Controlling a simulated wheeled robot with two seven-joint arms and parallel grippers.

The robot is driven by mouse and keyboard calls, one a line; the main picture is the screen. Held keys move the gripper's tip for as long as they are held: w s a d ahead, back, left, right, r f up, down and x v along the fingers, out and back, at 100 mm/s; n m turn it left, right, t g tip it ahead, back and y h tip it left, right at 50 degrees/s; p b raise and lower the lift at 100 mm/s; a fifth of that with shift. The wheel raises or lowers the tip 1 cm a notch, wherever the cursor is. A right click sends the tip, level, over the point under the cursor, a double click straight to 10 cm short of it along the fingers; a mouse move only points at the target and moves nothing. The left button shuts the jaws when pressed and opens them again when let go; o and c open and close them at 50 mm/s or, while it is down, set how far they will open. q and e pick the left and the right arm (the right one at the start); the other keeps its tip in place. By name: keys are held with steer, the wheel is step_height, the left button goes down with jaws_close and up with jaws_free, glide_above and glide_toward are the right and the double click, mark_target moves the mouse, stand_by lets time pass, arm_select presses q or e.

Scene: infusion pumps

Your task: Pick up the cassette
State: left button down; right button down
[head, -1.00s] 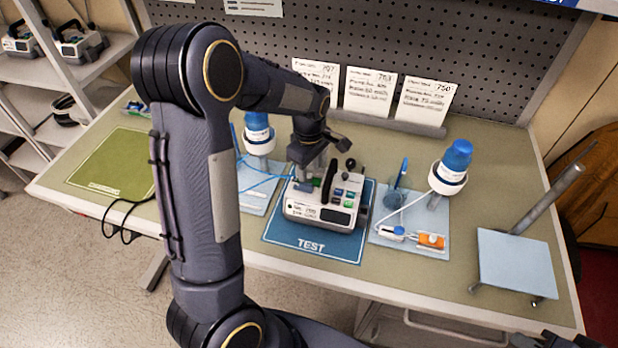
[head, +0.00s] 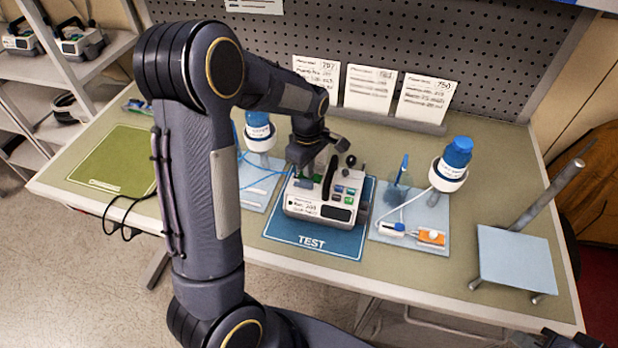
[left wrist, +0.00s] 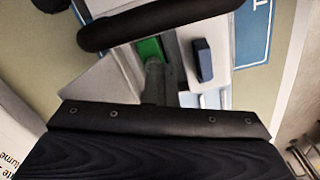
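A green part (head: 305,184), which looks like the cassette, is at the left side of the white infusion pump (head: 318,211) on the TEST mat. Blue tubing (head: 268,172) runs to it from the left. In the left wrist view the green part (left wrist: 150,48) lies by a grey finger (left wrist: 155,82). My left gripper (head: 303,168) points down at the pump's left part, close to the green part. Its finger gap is hidden, so I cannot tell whether it holds anything. Dark parts at the lower right edge look like my right gripper (head: 560,341), mostly cut off.
The pump's black handle (head: 330,178) stands beside my left gripper. A stand with a pale blue plate (head: 517,262) is at far right. The green mat (head: 112,163) at left is clear.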

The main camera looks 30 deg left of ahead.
arm_select(q)
steer(key=shift+s+d+f, duration=0.1)
steer(key=shift+s+f, duration=0.1)
steer(key=shift+f, duration=0.55)
arm_select(e)
steer(key=shift+f, duration=0.2)
arm_select(q)
steer(key=shift+w+r, duration=0.1)
steer(key=shift+r, duration=0.05)
steer(key=r, duration=0.2)
steer(key=shift+w+r, duration=0.4)
steer(key=s+r, duration=0.2)
steer(key=r, duration=0.1)
steer(key=s+r+b, duration=0.1)
steer(key=s+r, duration=0.2)
steer(key=shift+s+d+r, duration=0.1)
steer(key=shift+d, duration=0.05)
steer(key=s+r+b, duration=0.1)
steer(key=s+r, duration=0.2)
steer(key=s, duration=0.5)
steer(key=shift+s+d+r+b, duration=0.3)
steer(key=shift+s+d+r, duration=0.05)
steer(key=shift+d+r, duration=0.05)
arm_select(e)
steer(key=x, duration=0.3)
steer(key=shift+s+d+f, duration=0.15)
steer(key=shift+d, duration=0.1)
arm_select(q)
steer(key=c, duration=2.1)
jaws_free()
